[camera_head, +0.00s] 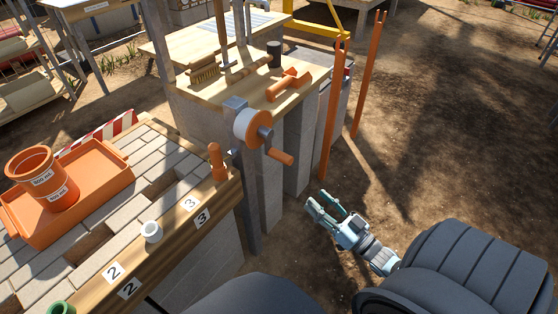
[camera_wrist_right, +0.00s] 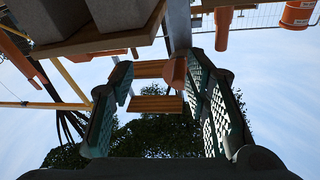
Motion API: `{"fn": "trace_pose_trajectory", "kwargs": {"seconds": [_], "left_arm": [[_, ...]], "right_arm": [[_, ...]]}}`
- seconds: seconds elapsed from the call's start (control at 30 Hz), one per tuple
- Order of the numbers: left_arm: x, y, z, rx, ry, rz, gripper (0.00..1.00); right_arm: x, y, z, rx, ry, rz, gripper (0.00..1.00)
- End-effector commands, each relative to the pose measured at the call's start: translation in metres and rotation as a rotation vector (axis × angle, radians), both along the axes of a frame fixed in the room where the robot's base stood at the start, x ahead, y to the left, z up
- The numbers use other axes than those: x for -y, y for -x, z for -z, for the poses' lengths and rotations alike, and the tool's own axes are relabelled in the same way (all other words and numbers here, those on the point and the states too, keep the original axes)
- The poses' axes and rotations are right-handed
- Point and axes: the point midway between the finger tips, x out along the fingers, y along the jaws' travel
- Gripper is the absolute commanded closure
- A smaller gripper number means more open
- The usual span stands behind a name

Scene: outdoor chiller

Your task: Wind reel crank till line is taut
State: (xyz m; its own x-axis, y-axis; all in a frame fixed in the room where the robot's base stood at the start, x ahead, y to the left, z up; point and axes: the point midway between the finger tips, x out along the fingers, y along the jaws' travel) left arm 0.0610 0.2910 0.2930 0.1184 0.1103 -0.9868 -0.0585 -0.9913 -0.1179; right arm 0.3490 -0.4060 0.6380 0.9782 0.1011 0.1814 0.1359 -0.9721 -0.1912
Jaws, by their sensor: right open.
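The reel (camera_head: 253,128) is a pale drum with an orange rim, mounted on a grey metal post (camera_head: 246,190). Its crank has an orange handle (camera_head: 279,157) that sticks out low to the right. My right gripper (camera_head: 323,203) is open and empty, below and right of the handle and apart from it in the head view. In the right wrist view its spread fingers (camera_wrist_right: 160,88) frame a rounded orange end (camera_wrist_right: 175,72), which looks like the crank handle; its distance is unclear. I cannot make out the line. My left gripper is not in view.
A brick-topped bench (camera_head: 130,195) with an orange tray (camera_head: 100,205), an orange bucket (camera_head: 42,180) and an orange peg (camera_head: 217,162) stands left. A wooden worktop (camera_head: 245,92) with a brush (camera_head: 204,75) and orange tool (camera_head: 288,84) is behind. Orange poles (camera_head: 333,115) stand right; bare ground beyond.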

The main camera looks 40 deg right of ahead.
Motion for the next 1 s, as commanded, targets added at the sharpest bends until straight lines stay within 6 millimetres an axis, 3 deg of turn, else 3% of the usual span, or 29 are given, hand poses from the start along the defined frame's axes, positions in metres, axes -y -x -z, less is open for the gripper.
{"fn": "trace_pose_trajectory", "kwargs": {"seconds": [0.03,0.07,0.13,0.23,0.4,0.6,0.7,1.0], "left_arm": [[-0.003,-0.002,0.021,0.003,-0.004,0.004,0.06],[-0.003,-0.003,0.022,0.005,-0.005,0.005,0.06],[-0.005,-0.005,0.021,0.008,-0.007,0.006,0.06],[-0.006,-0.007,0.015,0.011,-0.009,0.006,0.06],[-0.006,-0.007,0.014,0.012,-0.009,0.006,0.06],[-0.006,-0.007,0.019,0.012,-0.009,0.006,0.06],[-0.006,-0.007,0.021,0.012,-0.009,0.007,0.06],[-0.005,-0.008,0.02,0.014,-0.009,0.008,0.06]], "right_arm": [[-0.002,-0.001,-0.009,0.095,-0.02,-0.055,0.57],[-0.004,-0.001,-0.022,0.141,-0.033,-0.082,0.57],[-0.007,-0.004,-0.042,0.198,-0.05,-0.118,0.57],[-0.011,-0.018,-0.056,0.209,-0.054,-0.122,0.57],[-0.019,-0.061,-0.073,0.208,-0.053,-0.117,0.57],[-0.028,-0.107,-0.091,0.203,-0.052,-0.113,0.57],[-0.031,-0.121,-0.096,0.201,-0.052,-0.114,0.57],[-0.033,-0.128,-0.099,0.198,-0.052,-0.113,0.57]]}}
